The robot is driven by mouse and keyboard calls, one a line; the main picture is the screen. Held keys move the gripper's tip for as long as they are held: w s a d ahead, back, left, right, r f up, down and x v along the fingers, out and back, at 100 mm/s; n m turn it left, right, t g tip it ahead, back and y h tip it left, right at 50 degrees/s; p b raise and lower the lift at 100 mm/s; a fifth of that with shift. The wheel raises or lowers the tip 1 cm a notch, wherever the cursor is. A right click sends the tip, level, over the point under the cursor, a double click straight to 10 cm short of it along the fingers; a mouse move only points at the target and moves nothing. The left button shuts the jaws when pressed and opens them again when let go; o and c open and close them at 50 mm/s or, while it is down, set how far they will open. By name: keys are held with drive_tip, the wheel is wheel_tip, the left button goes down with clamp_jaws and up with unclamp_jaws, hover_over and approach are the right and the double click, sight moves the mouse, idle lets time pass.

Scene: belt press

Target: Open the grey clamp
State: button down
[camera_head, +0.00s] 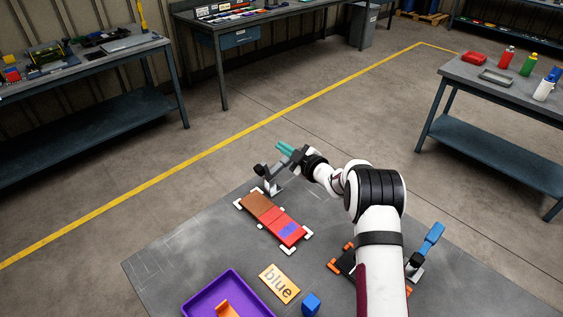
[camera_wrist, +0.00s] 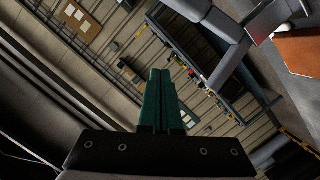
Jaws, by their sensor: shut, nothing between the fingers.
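The grey clamp (camera_head: 272,183) stands at the far edge of the table, at the far end of a brown and red workpiece. My gripper (camera_head: 284,148), with teal fingers, is just above and beyond the clamp, pointing up and left. Its fingers are shut together and empty. In the wrist view the shut fingers (camera_wrist: 161,97) show in the middle, and grey clamp bars (camera_wrist: 218,28) cross the upper right, beside the fingers. I cannot tell whether my gripper touches the clamp. The clamp's lever is partly lost against my gripper in the head view.
The brown block (camera_head: 256,205) and red block (camera_head: 287,229) lie between white corner pieces. A blue-handled clamp (camera_head: 427,245) stands at the right, partly behind my arm. A purple tray (camera_head: 205,291), a "blue" tile (camera_head: 279,284) and a blue cube (camera_head: 311,304) are nearer.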

drive_tip(key=r+v, duration=0.2)
drive_tip(key=v, duration=0.8)
drive_tip(key=shift+w+d, duration=0.2)
drive_tip(key=shift+d, duration=0.05)
drive_tip(key=s+d+r+m+g+h, duration=0.3)
drive_tip(key=s+d+r+m+h, duration=0.3)
drive_tip(key=s+d+m+h, duration=0.4)
drive_tip(key=s+a+m+g+y, duration=0.1)
drive_tip(key=s+a+m+g, duration=0.2)
drive_tip(key=s, duration=0.9)
drive_tip(key=s+a+f+m+g, duration=0.1)
drive_tip(key=s+a+m+g, duration=0.2)
drive_tip(key=s, duration=0.8)
drive_tip(key=s+a+f+m+g+y, duration=0.1)
drive_tip(key=s+a+m+g, duration=0.2)
drive_tip(key=s, duration=0.9)
drive_tip(key=shift+s+m+g+y, duration=0.3)
drive_tip(key=shift+m+g, duration=0.2)
drive_tip(key=shift+m, duration=0.5)
